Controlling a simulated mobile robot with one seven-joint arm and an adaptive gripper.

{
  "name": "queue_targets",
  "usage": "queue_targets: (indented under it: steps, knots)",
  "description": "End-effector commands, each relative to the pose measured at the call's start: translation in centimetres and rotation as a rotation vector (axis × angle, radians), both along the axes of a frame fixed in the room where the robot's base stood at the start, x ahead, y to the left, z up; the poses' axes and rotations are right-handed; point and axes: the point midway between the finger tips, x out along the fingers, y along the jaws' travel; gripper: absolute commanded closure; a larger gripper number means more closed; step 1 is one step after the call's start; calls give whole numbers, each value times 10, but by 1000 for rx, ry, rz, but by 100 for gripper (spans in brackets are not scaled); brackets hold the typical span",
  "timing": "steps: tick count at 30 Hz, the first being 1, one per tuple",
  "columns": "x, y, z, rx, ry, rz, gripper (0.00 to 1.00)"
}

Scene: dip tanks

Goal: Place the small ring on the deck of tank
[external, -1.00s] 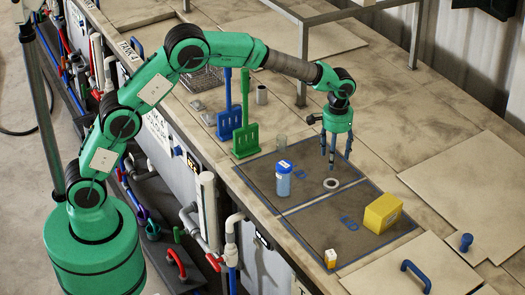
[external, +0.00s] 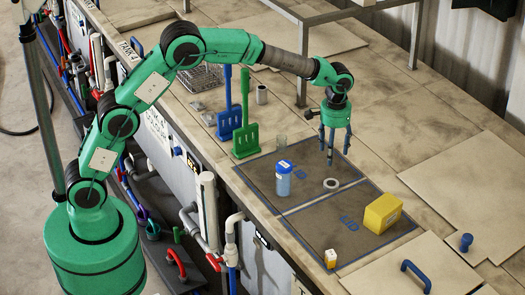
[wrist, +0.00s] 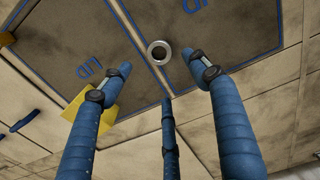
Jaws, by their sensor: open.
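The small ring (external: 331,184) is pale and lies flat on the far dark lid panel, close to the line between two panels. It also shows in the wrist view (wrist: 149,53) near the top centre, beyond my fingertips. My gripper (external: 336,156) hangs above the ring, its blue fingers spread and pointing down, with nothing between them. The fingers (wrist: 160,75) are apart and empty in the wrist view. The tank deck (external: 410,125) is a stained beige surface around the dark panels.
A blue-capped bottle (external: 284,182), a clear glass (external: 281,142) and a yellow box (external: 382,213) stand on or beside the panels. The right deck is fairly clear.

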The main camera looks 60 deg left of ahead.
Motion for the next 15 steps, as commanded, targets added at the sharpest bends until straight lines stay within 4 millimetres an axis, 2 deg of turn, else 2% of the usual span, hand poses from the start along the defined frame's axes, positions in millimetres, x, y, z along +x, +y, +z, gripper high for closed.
queue_targets:
  steps: [7, 15]
  knots:
    - [-26, 23, 49, -9, -41, -15, 39]
    - [-78, 59, 113, -18, -101, -43, 39]
